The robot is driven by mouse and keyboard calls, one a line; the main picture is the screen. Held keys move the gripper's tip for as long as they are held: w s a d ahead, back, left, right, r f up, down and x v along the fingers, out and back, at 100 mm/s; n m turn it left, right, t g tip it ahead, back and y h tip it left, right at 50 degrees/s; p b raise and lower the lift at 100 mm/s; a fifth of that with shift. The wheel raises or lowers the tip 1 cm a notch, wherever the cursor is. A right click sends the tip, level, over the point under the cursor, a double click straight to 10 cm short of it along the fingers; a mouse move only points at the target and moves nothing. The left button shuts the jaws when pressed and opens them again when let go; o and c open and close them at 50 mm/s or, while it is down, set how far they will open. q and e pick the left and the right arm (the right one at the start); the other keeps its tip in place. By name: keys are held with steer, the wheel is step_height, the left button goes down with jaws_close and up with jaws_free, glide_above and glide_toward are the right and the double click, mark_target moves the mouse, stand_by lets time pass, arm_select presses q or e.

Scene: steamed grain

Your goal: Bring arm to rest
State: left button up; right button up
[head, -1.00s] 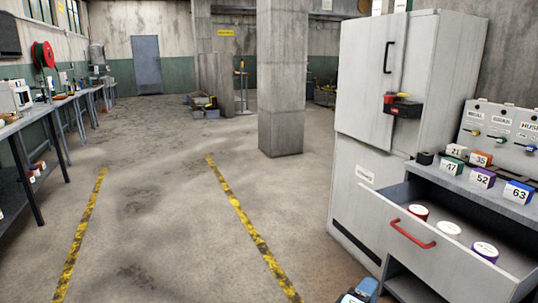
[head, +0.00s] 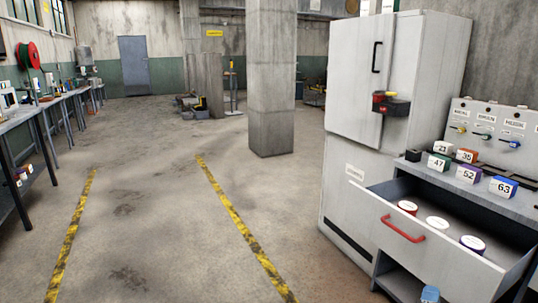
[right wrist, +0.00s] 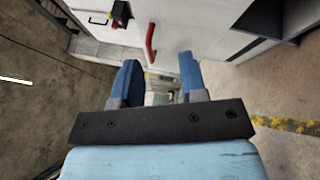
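My right gripper (head: 430,293) shows only as a small blue part at the bottom edge of the head view, below the open drawer. In the right wrist view its two blue fingers (right wrist: 158,82) stand apart with nothing held between them. Beyond the fingers in that view is a red handle (right wrist: 150,43) on a pale panel, apart from them. My left gripper is in neither view.
The grey cabinet's drawer (head: 437,257) stands open, holding three white-topped round containers. Numbered blocks (head: 468,174) stand on the counter above. A tall white cabinet (head: 372,120) is behind. The floor left of it is open, with a pillar (head: 272,85) farther back.

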steer(key=s+a+f+m+g+y, duration=0.1)
steer(key=s+a+f+g+y, duration=0.15)
steer(key=s+a+y, duration=0.45)
steer(key=s+a+f+m+g+y, duration=0.1)
steer(key=s+a+f+y, duration=0.3)
steer(key=s+a+y, duration=0.3)
steer(key=s+a+r+m+y, duration=0.3)
steer(key=s+a+r+y, duration=0.25)
steer(key=s+a, duration=0.45)
steer(key=w+a+r+m+t+h, duration=0.1)
steer(key=a+r+m+t, duration=0.1)
steer(key=a+r+m, duration=0.4)
arm_select(q)
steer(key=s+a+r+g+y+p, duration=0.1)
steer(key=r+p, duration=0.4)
steer(key=p, duration=1.1)
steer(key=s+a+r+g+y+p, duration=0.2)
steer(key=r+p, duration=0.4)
steer(key=p, duration=1.1)
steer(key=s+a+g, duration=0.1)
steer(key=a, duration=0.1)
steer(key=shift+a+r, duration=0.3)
arm_select(e)
steer(key=s+d+r+g+h, duration=0.3)
steer(key=d+r, duration=0.3)
steer(key=r, duration=0.5)
steer(key=shift+s+r+g, duration=0.15)
steer(key=shift+s+g, duration=0.2)
steer(key=shift+s, duration=0.15)
